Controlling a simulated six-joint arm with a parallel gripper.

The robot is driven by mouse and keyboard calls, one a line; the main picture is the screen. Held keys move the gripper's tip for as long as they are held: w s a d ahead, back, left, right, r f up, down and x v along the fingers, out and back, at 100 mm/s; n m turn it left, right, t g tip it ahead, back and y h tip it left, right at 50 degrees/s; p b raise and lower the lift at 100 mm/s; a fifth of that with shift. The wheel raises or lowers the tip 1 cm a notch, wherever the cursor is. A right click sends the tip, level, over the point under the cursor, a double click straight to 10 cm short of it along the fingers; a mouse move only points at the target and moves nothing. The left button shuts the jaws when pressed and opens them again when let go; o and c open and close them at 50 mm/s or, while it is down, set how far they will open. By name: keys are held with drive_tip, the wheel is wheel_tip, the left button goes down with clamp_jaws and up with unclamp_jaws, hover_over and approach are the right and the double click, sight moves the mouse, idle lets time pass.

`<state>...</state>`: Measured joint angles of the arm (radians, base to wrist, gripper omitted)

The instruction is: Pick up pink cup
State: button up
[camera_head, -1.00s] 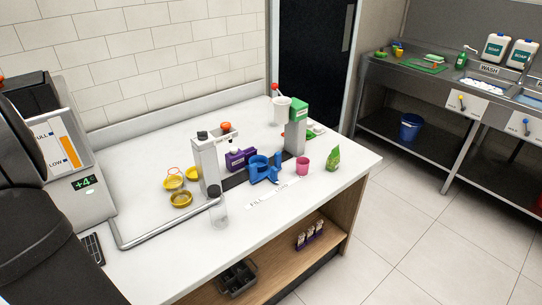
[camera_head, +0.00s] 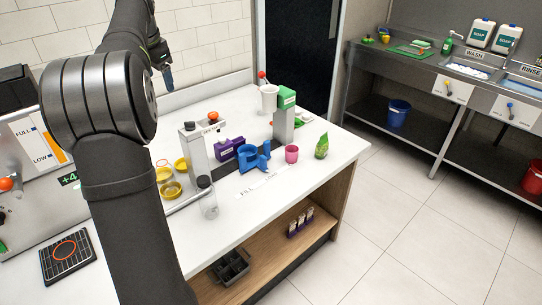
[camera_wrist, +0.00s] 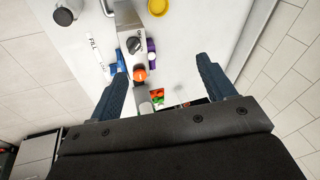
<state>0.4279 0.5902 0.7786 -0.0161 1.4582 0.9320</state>
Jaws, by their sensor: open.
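The pink cup (camera_head: 291,154) stands upright on the white counter (camera_head: 262,201), near its front edge, in the head view. A green leaf-like pouch stands to its right and a blue holder to its left. I cannot make out the cup in the wrist view. My gripper (camera_head: 168,77) is up in front of the tiled wall, well to the left of the cup and apart from it. In the wrist view my gripper (camera_wrist: 162,66) has its two fingers spread wide, with nothing held between them.
Yellow dishes (camera_head: 171,190) and a clear bottle (camera_head: 208,204) are further left. The counter strip in front of the cup is clear.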

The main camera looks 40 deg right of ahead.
drive_tip(key=s+d+n+h, duration=0.1)
drive_tip(key=s+d, duration=0.5)
drive_tip(key=d, duration=0.5)
drive_tip(key=s+d+n+h, duration=0.1)
drive_tip(key=s+d+n, duration=0.1)
drive_tip(key=s+d, duration=0.7)
drive_tip(key=s+d+n+h, duration=0.1)
drive_tip(key=s+d, duration=0.3)
drive_tip(key=d, duration=1)
approach(292, 150)
drive_tip(key=f, duration=0.2)
drive_tip(key=shift+x, duration=2.8)
drive_tip(key=shift+s, duration=0.15)
drive_tip(key=c, duration=1)
